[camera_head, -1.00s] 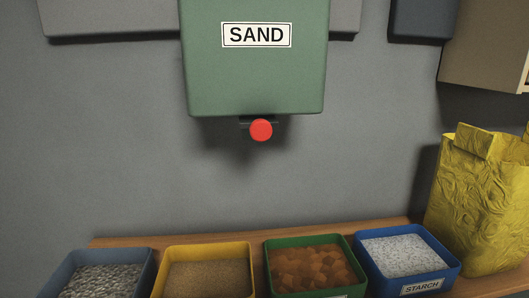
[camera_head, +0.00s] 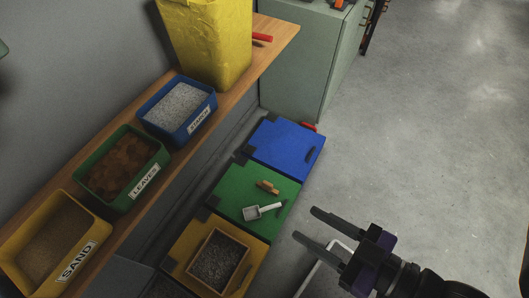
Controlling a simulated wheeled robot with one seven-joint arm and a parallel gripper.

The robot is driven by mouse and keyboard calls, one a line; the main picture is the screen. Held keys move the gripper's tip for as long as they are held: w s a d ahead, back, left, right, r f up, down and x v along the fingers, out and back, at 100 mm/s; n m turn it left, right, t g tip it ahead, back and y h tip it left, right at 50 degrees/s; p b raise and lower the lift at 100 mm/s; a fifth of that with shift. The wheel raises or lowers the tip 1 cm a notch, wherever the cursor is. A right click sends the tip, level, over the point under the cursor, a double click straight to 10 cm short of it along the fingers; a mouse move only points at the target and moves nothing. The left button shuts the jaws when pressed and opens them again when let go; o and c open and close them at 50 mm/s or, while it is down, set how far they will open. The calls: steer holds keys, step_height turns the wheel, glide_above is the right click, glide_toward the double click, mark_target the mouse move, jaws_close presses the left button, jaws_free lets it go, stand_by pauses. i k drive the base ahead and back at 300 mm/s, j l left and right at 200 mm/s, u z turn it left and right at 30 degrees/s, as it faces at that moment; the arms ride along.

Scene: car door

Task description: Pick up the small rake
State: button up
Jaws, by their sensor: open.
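I cannot clearly pick out a small rake in the head view. A red-handled item (camera_head: 262,37) lies on the wooden shelf right of the yellow bag, and its far part is hidden or too small to tell. Another small red item (camera_head: 308,127) shows at the back edge of the blue lid. A white scoop (camera_head: 263,211) and a small tan item (camera_head: 268,187) lie on the green lid. My gripper (camera_head: 307,225) is open and empty at the lower right, over the floor, right of the green lid and apart from these items.
The wooden shelf (camera_head: 272,45) holds a yellow bag (camera_head: 208,45) and bins of starch (camera_head: 177,107), leaves (camera_head: 122,170) and sand (camera_head: 50,240). Below stand the blue (camera_head: 285,150), green (camera_head: 235,187) and yellow (camera_head: 190,240) floor boxes. A grey-green cabinet (camera_head: 310,60) stands behind. Floor at right is clear.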

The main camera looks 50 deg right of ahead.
mark_target(266, 185)
steer(key=k+j+z, duration=0.15)
steer(key=z, duration=0.2)
steer(key=k+j+z, duration=0.1)
steer(key=k+z, duration=0.25)
steer(key=k+j+u, duration=0.5)
steer(key=j, duration=0.2)
steer(key=i+l+u, duration=0.1)
steer(key=i+l, duration=0.15)
steer(key=i+l+u, duration=0.1)
steer(key=l, duration=0.25)
steer(key=i+l+u, duration=0.1)
steer(key=i+l, duration=0.2)
steer(key=i+l+u, duration=0.1)
steer(key=l, duration=0.25)
steer(key=i+l+u, duration=0.15)
steer(key=i+l, duration=0.15)
steer(key=i+l+u, duration=0.1)
steer(key=l, duration=0.35)
